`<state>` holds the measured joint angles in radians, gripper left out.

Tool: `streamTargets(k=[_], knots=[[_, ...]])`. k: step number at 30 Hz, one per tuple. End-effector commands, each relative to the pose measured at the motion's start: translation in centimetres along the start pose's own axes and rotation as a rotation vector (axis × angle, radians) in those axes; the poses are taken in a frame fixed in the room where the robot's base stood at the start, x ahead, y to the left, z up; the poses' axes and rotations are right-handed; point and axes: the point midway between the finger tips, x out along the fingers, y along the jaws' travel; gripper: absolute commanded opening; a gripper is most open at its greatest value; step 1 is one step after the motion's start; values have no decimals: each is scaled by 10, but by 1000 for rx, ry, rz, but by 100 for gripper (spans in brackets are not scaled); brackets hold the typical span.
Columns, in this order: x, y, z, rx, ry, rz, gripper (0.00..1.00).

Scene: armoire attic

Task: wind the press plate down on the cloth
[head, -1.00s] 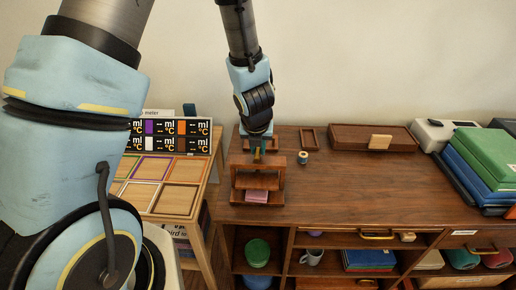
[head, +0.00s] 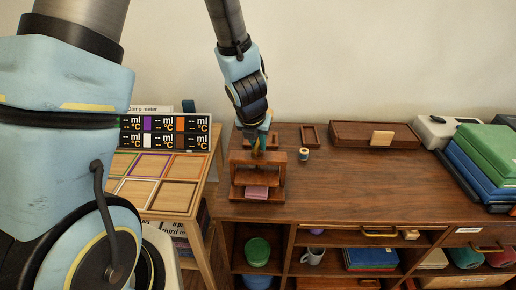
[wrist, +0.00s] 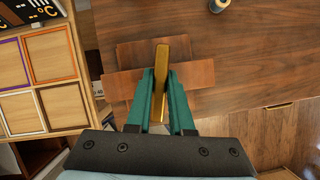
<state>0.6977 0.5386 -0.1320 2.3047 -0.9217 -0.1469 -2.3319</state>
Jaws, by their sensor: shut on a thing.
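The wooden press (head: 279,172) stands near the left end of the brown cabinet top. Its plate (head: 256,178) shows as a dark board inside the frame. The folded pink cloth (head: 256,192) lies on the press base under the plate; I cannot tell whether they touch. My gripper (wrist: 161,92) is above the press with its teal fingers shut on the brass handle (wrist: 161,65), which points up the picture in the wrist view. In the head view the gripper (head: 258,143) hides most of the handle. The wrist view does not show the cloth.
A thread spool (head: 304,154) stands right of the press, near a small wooden tray (head: 309,135). A long wooden box (head: 374,135) lies farther right. A light wood table with coloured squares (head: 150,165) adjoins on the left. The cabinet top right of the press is mostly clear.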

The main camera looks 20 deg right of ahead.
Motion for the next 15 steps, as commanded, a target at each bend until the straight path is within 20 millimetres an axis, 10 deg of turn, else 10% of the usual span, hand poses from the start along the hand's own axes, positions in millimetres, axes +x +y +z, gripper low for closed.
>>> streamTargets(k=[15], knots=[[2,1,0,444,-1,-184,0]])
